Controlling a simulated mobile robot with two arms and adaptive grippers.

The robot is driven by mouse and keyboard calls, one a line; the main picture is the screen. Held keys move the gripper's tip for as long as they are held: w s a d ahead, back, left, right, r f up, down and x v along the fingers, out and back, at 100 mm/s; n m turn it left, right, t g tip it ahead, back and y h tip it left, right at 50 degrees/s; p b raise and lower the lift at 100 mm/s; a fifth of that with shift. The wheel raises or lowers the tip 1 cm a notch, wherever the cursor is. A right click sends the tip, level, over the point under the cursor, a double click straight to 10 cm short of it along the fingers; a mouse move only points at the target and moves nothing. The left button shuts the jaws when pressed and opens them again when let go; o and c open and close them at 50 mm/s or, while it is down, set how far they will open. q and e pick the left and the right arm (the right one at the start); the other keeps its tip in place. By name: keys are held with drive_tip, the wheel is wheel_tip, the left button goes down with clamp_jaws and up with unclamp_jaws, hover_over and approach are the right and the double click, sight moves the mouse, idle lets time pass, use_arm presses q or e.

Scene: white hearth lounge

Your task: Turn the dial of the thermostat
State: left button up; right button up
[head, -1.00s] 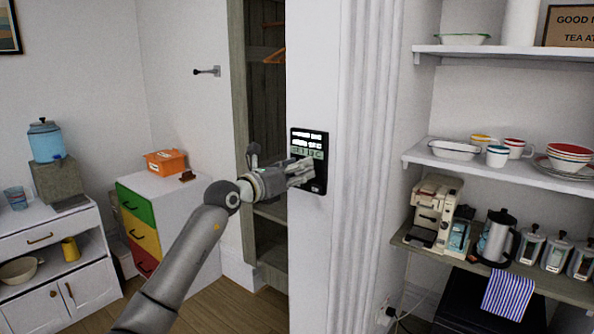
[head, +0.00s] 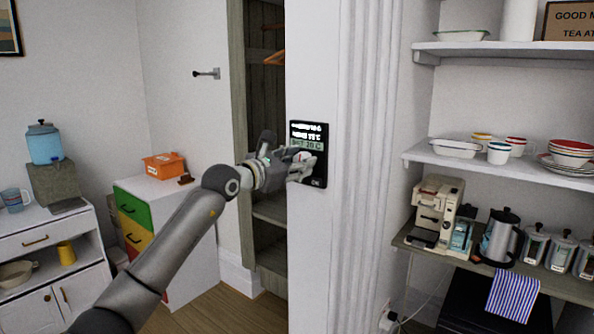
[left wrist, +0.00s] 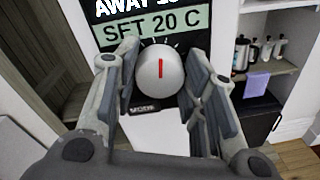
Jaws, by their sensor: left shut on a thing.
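The thermostat (head: 311,133) is a black panel with a lit display on the white wall pillar. In the left wrist view its display (left wrist: 152,27) reads "SET 20 C", with part of an "AWAY" line above. Below it is the round silver dial (left wrist: 161,70), its red mark pointing about straight up. My left gripper (head: 300,166) is at the panel, its fingers on both sides of the dial and shut on it. In the head view the gripper hides the dial. My right gripper is not in view.
An open wardrobe (head: 268,212) stands left of the pillar. Shelves with dishes, a coffee machine (head: 434,212) and a kettle (head: 501,238) are on the right. A drawer unit (head: 190,208) with an orange box stands at left.

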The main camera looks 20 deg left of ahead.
use_arm(q)
drive_tip(key=shift+m+b, duration=0.7)
drive_tip(key=shift+m, duration=0.5)
drive_tip(key=o, duration=1)
drive_tip(key=v, duration=1.2)
